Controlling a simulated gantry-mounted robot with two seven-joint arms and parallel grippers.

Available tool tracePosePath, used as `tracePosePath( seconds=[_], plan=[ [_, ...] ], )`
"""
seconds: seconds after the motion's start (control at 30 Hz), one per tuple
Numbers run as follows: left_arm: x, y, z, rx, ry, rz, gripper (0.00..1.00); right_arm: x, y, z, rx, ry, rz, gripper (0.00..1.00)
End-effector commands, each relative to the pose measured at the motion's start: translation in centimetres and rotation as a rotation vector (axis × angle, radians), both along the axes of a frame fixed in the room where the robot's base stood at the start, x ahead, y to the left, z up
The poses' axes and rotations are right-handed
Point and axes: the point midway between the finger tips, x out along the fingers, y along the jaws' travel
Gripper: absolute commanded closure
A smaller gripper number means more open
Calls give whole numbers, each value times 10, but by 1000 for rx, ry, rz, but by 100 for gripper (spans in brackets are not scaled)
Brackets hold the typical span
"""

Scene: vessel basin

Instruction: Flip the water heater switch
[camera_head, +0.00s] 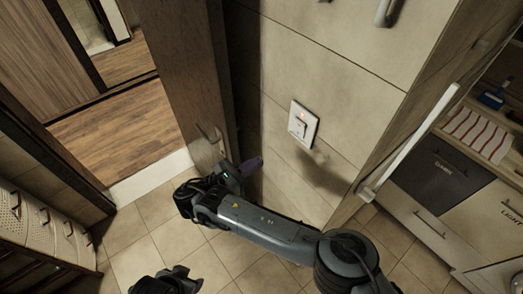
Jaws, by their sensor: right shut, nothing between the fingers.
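My right arm comes in from the lower right, and my right gripper (252,164) is shut and empty. It is to the left of and below the switch, apart from it in the picture, near the door edge. A dark part of my own body shows at the bottom edge.
An open wooden door (187,75) with a metal handle stands left of the tiled wall. A long light handle (408,142) runs along the right. Kitchen drawers and a striped towel (474,134) lie beyond it. Tiled floor (150,245) is clear at lower left.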

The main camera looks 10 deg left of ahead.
Motion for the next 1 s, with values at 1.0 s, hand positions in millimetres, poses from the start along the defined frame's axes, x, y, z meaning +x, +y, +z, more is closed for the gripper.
tracePosePath(
  seconds=[1.0],
  plan=[
    [0, 3, 13, 11, 2, -7, 46, -60, 29, -60, 275, 165, 27, 100]
  ],
)
